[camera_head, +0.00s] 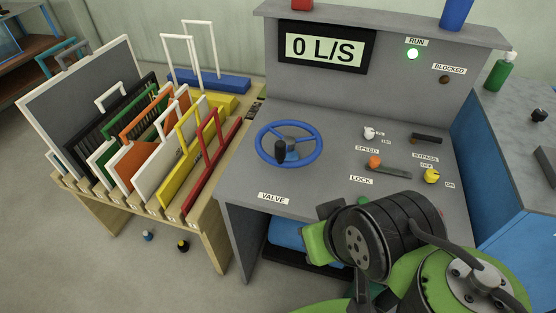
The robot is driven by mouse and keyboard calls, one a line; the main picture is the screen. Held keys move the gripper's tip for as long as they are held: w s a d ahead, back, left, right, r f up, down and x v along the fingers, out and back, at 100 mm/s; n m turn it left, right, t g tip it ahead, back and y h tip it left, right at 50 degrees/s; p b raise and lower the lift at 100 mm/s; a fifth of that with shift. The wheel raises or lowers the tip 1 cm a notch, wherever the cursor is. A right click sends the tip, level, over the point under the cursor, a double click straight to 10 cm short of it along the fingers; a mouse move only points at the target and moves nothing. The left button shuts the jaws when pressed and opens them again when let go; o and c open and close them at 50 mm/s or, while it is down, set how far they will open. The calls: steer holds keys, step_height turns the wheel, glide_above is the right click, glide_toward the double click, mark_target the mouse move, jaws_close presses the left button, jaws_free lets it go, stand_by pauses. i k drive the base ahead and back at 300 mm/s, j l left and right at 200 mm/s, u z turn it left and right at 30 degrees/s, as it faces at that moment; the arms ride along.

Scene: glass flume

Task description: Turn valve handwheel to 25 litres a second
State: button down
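The valve handwheel (289,144) is a blue ring with spokes and a dark knob (280,151) at its lower left. It lies on the grey console top, above the VALVE label (273,198). The display (325,47) on the console's back panel reads 0 L/S. A green lamp (412,54) is lit under RUN; the BLOCKED lamp (444,80) looks dark. My green and black arm is at the lower right, in front of the console and apart from the handwheel. I cannot make out my gripper's fingers.
Right of the wheel are a white SPEED knob (369,132), an orange LOCK knob (374,161), a black BYPASS handle (427,138) and a yellow OFF/ON knob (431,175). A wooden rack (205,232) of coloured framed panels stands left. The console around the wheel is clear.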

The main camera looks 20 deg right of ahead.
mark_target(289, 134)
steer(key=i+u, duration=0.15)
steer(key=u, duration=0.25)
steer(key=i+j+u, duration=0.1)
steer(key=u, duration=0.3)
steer(key=i+u, duration=0.15)
steer(key=u, duration=0.2)
steer(key=i+l+u, duration=0.1)
steer(key=u, duration=0.3)
steer(key=i, duration=0.05)
